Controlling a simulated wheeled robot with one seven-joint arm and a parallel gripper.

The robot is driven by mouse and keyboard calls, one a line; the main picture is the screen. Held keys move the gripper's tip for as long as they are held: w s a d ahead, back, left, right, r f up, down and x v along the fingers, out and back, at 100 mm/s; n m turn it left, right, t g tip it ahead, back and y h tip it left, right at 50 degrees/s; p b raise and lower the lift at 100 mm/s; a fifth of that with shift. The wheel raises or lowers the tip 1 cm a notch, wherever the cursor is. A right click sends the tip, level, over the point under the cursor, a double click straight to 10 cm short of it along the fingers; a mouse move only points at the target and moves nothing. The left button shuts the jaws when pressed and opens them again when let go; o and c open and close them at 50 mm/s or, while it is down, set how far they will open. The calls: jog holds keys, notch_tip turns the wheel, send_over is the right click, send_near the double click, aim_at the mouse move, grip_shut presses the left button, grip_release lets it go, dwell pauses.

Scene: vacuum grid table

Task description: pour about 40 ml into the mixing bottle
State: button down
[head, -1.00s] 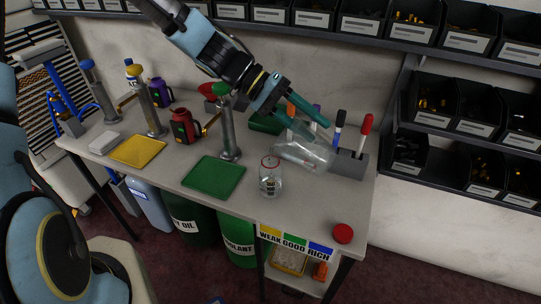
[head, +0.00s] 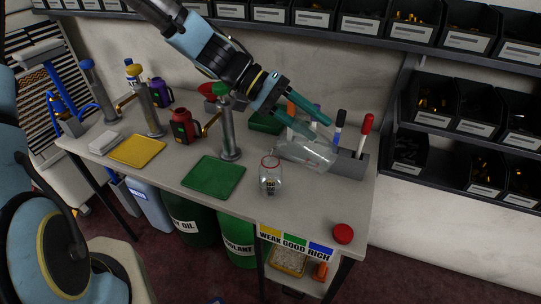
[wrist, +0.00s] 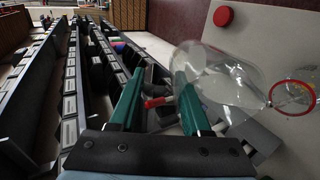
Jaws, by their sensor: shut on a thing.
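My gripper (head: 323,131) is shut on a clear bottle (head: 308,153), which lies strongly tilted above the right part of the table. Its narrow end points left, toward a clear jar with a red rim (head: 270,177), likely the mixing bottle, which stands upright on the table. In the wrist view the clear bottle (wrist: 222,82) is at the teal fingers (wrist: 160,76), its narrow end close to the red rim of the jar (wrist: 293,97). The jar has a small dark mark on its front. I cannot make out a stream or the liquid levels.
A red cap (head: 343,233) lies at the front right. A green mat (head: 214,177) and a pump dispenser (head: 229,130) are left of the jar. Bins line the wall.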

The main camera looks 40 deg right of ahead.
aim_at(329, 144)
jog(key=shift+s+d, duration=0.1)
jog(key=shift+s, duration=0.1)
jog(key=shift+s+d+f+t+y+p, duration=0.4)
jog(key=shift+s+t+y+p, duration=0.25)
jog(key=shift+t+y+p, duration=0.2)
jog(key=shift+s+d+r+t+p, duration=0.15)
jog(key=shift+t+p, duration=0.3)
jog(key=shift+p, duration=0.35)
jog(key=shift+s+d+f+y, duration=0.1)
jog(key=shift+s+f+y, duration=0.1)
jog(key=shift+f+y, duration=0.05)
jog(key=shift+w+f+t, duration=0.1)
jog(key=shift+f+t, duration=0.3)
jog(key=shift+s+d+f+t+y+p, duration=0.25)
jog(key=shift+s+f+t+y+p, duration=0.1)
jog(key=shift+y+p, duration=0.1)
jog(key=shift+f, duration=0.2)
